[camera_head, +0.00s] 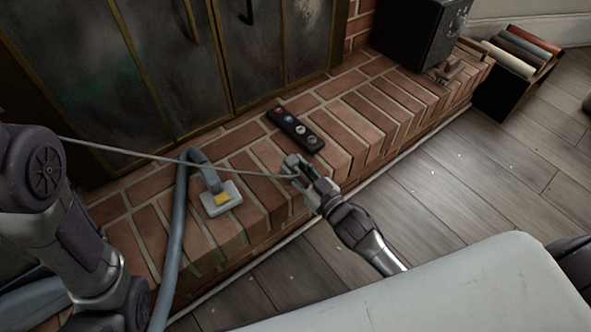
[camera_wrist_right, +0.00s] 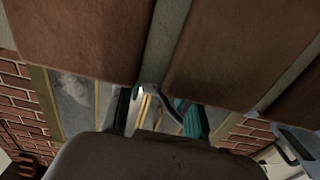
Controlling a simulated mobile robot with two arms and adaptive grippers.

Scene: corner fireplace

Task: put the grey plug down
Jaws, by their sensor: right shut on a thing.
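The grey plug (camera_head: 290,168) is at the tip of my right gripper (camera_head: 298,169), with a thin grey cable (camera_head: 225,167) running from it to the left. The gripper is shut on the plug, low over the front part of the brick hearth. I cannot tell whether the plug touches the brick. In the right wrist view the fingers (camera_wrist_right: 160,112) are close to large bricks, and a curved grey piece (camera_wrist_right: 150,90), perhaps the plug or its cable, shows between them. My left arm shows at the left, but its gripper is outside the view.
The brick hearth (camera_head: 357,127) has a black strip with round sockets or knobs (camera_head: 295,130) just behind my gripper. A grey hose (camera_head: 177,225) ends in a pale plate with a yellow patch (camera_head: 222,198) to the left. A black box (camera_head: 412,35) stands farther right.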

